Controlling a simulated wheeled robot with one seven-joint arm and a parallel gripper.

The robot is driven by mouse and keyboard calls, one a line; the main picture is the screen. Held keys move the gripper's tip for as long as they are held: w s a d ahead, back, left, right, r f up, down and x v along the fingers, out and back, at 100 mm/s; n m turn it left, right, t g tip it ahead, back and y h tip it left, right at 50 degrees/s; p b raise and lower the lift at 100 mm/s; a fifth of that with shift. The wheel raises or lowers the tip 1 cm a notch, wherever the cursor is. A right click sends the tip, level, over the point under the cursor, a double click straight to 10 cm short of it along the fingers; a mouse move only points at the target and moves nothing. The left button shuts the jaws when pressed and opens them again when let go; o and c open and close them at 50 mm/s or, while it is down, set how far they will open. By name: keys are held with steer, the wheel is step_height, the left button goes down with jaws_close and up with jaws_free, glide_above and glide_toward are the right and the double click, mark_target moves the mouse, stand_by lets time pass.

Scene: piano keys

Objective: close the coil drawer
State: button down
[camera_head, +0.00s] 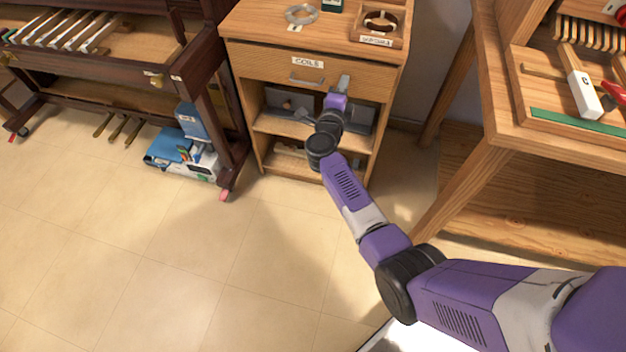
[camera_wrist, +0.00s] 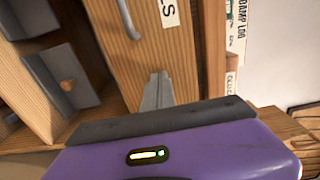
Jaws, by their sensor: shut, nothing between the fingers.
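The coil drawer (camera_head: 262,66) is a wide wooden front with a "COILS" label (camera_head: 308,62) and a grey bar handle (camera_head: 306,81), at the top of the wooden cabinet. It looks flush or nearly flush with the cabinet; I cannot tell if a small gap remains. My gripper (camera_head: 343,82) is shut and empty, its grey fingertips at the drawer front, right of the handle. In the wrist view, the shut fingers (camera_wrist: 158,88) point at the drawer front (camera_wrist: 145,60), beside the handle (camera_wrist: 128,20). Whether they touch it is unclear.
A metal ring (camera_head: 301,14) and a small wooden tray (camera_head: 398,38) sit on the cabinet top. Open shelves with grey bins (camera_head: 284,102) lie below the drawer. A dark wooden piano frame (camera_head: 226,120) stands left, a wooden workbench (camera_head: 505,120) right. The floor in front is clear.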

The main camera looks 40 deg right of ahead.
steer(key=shift+w+d+r, duration=0.1)
steer(key=shift+d+r, duration=0.15)
steer(key=shift+d, duration=0.1)
steer(key=p+v, duration=0.2)
steer(key=v, duration=0.6)
steer(key=shift+a+f, duration=0.25)
